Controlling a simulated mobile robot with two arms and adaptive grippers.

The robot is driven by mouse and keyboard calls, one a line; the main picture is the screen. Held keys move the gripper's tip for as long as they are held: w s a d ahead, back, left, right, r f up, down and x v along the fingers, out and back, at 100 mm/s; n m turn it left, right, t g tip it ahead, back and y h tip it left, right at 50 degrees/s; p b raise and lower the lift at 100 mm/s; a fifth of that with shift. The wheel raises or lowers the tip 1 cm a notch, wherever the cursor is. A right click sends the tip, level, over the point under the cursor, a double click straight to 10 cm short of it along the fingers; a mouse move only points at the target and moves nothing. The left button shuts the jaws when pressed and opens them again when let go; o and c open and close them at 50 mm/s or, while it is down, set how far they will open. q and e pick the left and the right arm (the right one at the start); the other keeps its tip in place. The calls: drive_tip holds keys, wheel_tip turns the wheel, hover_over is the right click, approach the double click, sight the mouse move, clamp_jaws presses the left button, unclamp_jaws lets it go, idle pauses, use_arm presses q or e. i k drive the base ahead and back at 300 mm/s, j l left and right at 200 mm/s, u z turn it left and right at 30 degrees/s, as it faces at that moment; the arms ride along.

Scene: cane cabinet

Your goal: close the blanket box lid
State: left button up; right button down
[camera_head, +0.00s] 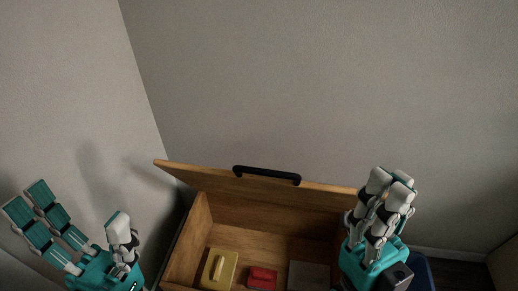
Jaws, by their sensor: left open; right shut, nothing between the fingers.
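The wooden blanket box (185,246) stands at the bottom centre, its front cut off by the picture edge. Its lid (210,178) is raised at the back, with a black handle (266,174) on its top edge. My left gripper (85,225) is open and empty, to the left of the box. My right gripper (390,184) is shut and empty at the lid's right end, hiding that corner. I cannot tell whether it touches the lid.
Inside the box lie a yellow object with a handle (219,270), a red object (262,278) and a grey flat object (308,275). A dark blue thing (421,270) is partly hidden behind my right gripper. Bare grey walls meet in a corner behind the box.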

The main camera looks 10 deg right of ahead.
sight(260, 185)
drive_tip(key=k+l+u, duration=0.25)
drive_tip(key=l, duration=0.25)
drive_tip(key=k+l+u, duration=0.1)
drive_tip(key=l+u, duration=0.2)
drive_tip(key=l, duration=0.2)
drive_tip(key=k+l+u, duration=0.25)
drive_tip(key=l, duration=0.2)
drive_tip(key=k+l+u, duration=0.25)
drive_tip(key=l, duration=0.15)
